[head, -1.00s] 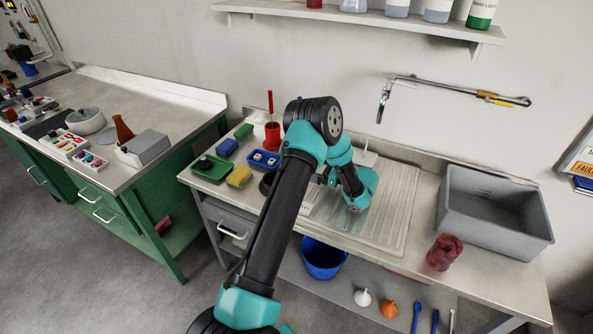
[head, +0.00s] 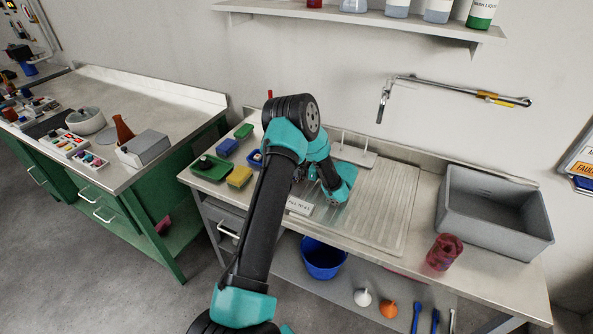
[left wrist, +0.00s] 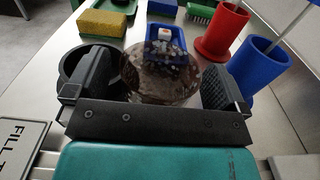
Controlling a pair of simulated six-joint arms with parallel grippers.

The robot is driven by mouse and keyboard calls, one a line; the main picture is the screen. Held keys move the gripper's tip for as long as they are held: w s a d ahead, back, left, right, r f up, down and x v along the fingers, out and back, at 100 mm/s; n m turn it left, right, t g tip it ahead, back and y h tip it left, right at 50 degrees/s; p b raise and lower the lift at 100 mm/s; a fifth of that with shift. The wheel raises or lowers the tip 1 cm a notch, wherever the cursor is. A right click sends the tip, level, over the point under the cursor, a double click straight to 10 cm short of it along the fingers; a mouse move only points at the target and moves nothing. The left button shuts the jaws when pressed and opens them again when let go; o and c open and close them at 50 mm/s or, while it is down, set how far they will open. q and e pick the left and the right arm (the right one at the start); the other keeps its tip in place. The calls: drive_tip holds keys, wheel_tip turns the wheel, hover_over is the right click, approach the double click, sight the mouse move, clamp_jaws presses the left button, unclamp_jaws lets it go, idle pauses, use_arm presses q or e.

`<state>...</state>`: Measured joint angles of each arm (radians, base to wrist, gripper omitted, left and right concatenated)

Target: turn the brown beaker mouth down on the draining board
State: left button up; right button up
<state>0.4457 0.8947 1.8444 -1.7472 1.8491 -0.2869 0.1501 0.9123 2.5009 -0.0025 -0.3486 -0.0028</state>
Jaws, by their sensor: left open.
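The brown beaker (left wrist: 160,88), see-through and dark tinted, shows in the left wrist view between the two fingers of my left gripper (left wrist: 156,78). The fingers are apart, one on each side of it; I cannot tell whether either touches. Which way its mouth faces is unclear. In the head view my own arm hides the beaker and the fingers. The ribbed draining board (head: 385,212) lies on the bench, to the right of my left wrist. My right gripper is in no view.
Near the beaker are a blue tray (left wrist: 166,42), a black ring-like thing (left wrist: 72,62), a red cup (left wrist: 222,32) and a blue cup (left wrist: 262,65). A pegged stand (head: 352,152) is behind the board. A reddish jar (head: 444,252) and grey basin (head: 495,215) are right.

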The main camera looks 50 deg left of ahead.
use_arm(q)
drive_tip(key=shift+s+a, duration=0.15)
drive_tip(key=shift+a, duration=0.25)
drive_tip(key=c, duration=1)
drive_tip(key=shift+c, duration=0.2)
drive_tip(key=shift+r, duration=0.1)
wheel_tip(320, 180, up, 10)
idle(0.7)
